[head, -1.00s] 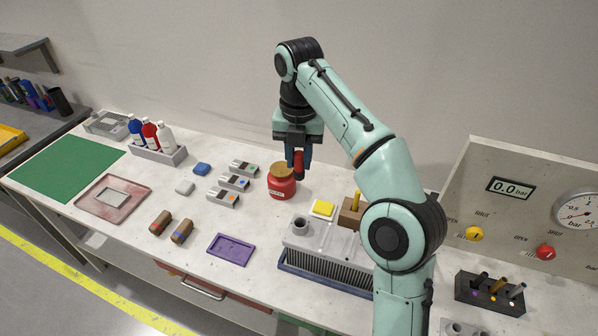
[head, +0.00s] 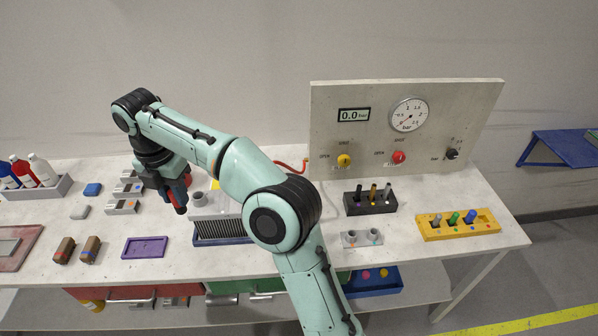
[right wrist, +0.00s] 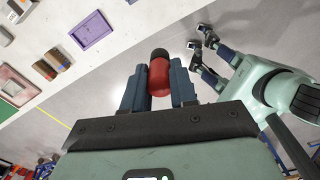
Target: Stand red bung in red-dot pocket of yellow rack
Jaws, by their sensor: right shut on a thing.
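The red bung (right wrist: 160,77), with a dark end, is held upright or nearly so between the fingers of my right gripper (right wrist: 160,88) in the right wrist view. In the head view this gripper (head: 178,197) is above the bench, left of the grey finned block, and the bung is mostly hidden. The yellow rack (head: 430,237) stands at the bench's right end, far from the gripper, with grey, green and blue bungs in it.
A black rack (head: 370,208) with several plugs and a small grey block (head: 361,239) stand between my right arm and the yellow rack. The gauge panel (head: 340,150) rises behind. A purple tray (head: 145,247) lies left. Bare bench surrounds the yellow rack.

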